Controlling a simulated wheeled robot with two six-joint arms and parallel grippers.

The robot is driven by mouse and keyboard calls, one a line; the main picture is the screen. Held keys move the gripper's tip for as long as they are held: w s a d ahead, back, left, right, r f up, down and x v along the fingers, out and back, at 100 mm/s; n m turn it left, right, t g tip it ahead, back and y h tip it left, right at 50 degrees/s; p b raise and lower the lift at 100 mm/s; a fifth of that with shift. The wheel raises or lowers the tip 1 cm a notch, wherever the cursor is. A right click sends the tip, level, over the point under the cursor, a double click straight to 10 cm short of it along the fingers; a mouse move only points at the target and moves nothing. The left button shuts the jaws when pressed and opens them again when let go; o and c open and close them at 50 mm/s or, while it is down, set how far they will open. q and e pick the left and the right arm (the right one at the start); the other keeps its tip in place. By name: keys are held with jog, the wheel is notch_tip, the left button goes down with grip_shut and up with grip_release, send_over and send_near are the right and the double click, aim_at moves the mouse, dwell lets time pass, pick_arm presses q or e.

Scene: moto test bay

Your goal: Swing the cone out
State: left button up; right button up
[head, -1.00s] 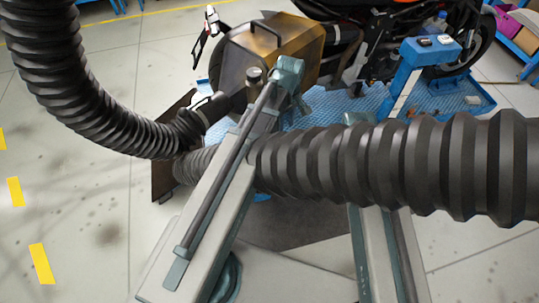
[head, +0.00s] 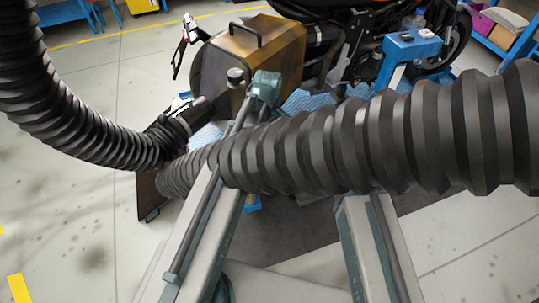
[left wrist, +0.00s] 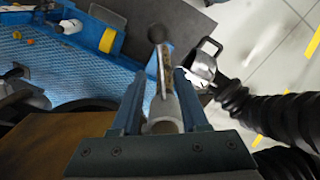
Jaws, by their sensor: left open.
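A bronze, tapered box-like housing (head: 280,42) with a black handle on top stands behind the motorcycle in the head view; it may be the cone. A dark nozzle at its left joins a black ribbed hose (head: 45,110). Contact cannot be told. My right gripper is hidden or outside the views.
A thick ribbed hose (head: 400,140) crosses in front of both my arms. The motorcycle (head: 345,20) stands on a blue mat (head: 303,101), with a blue post (head: 408,45) beside it. Blue shelving (head: 500,45) is at far right. Grey floor is open at left.

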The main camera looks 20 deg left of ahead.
aim_at(270, 153)
pick_arm(q)
notch_tip(270, 153, down, 8)
jog(key=b, duration=0.6)
jog(key=shift+w+r, duration=0.1)
jog(key=shift+r, duration=0.15)
grip_shut()
dwell(0.9)
